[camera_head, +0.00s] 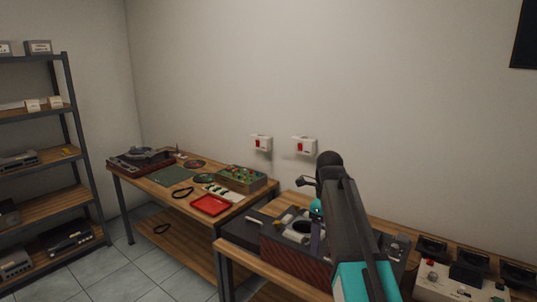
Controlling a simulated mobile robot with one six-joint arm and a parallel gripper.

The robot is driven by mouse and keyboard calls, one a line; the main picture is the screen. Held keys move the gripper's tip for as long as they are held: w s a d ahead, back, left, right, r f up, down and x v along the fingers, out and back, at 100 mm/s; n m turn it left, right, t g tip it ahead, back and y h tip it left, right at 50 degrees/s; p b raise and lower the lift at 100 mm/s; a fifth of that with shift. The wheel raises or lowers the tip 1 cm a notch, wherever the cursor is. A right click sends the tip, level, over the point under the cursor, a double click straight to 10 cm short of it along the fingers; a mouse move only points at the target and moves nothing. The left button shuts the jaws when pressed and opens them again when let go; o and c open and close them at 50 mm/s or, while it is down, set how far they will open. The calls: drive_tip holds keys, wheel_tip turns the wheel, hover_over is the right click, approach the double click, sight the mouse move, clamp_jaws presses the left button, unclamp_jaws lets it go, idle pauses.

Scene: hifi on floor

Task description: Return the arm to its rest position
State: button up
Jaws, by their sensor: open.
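My arm (352,235) rises from the bottom of the head view, dark grey with a teal section, and bends at a black joint (330,158). Beyond the bend it drops to a small teal wrist part. My gripper (314,236) appears below that, over the right workbench, partly hidden behind my own arm. Its fingers are small and dark here; I see nothing held. I cannot tell whether it touches the equipment under it.
A dark-topped unit with a reddish front (285,254) sits on the right workbench (243,262) under my arm. The left bench holds a turntable (140,160), red tray (211,205) and green-topped box (241,178). A shelf rack (68,135) stands left. Two switches (303,146) are on the wall.

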drive_tip(key=s+f+n+g, duration=0.15)
drive_tip(key=s+f, duration=0.35)
drive_tip(key=f, duration=0.7)
drive_tip(key=s+f+g+b, duration=0.15)
drive_tip(key=s+f, duration=0.35)
drive_tip(key=f, duration=0.7)
drive_tip(key=s+f+g, duration=0.2)
drive_tip(key=s+f, duration=0.3)
drive_tip(key=f, duration=0.6)
drive_tip(key=s+f+n, duration=2.3)
drive_tip(key=s+n, duration=0.1)
drive_tip(key=s, duration=0.3)
drive_tip(key=shift+g, duration=0.3)
drive_tip(key=shift+w, duration=0.1)
